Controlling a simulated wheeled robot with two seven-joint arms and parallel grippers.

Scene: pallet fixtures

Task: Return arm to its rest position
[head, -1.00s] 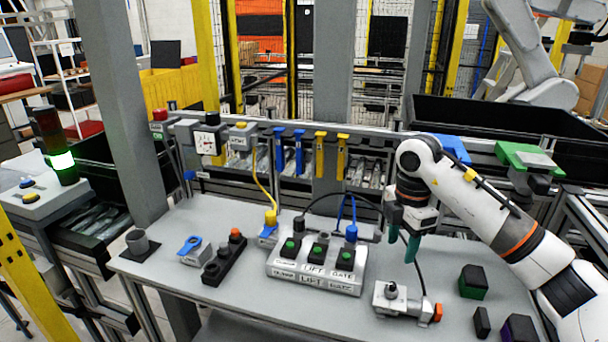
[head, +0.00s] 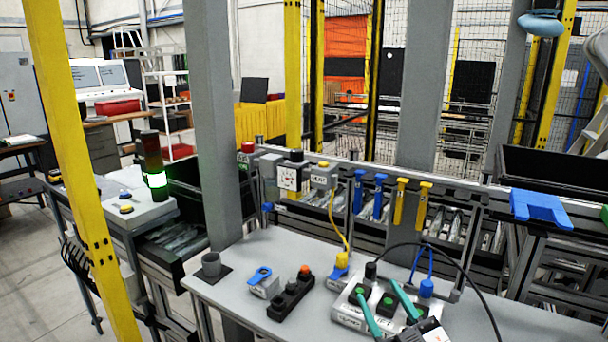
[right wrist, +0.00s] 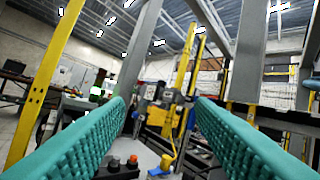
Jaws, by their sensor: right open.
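My right gripper (head: 387,311) shows at the bottom right of the head view, with its two teal fingers spread apart and nothing between them. It is in front of the grey button box (head: 350,312), partly covering it. In the right wrist view the two teal fingers (right wrist: 160,125) stand wide apart, with only the background between them. The rest of my right arm is mostly out of the head view. My left gripper is in neither view.
The grey table (head: 243,275) carries a dark cup (head: 211,265), a blue-topped grey block (head: 263,283) and a black button strip (head: 290,298). A yellow post (head: 72,170) and a grey post (head: 212,130) stand at the left.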

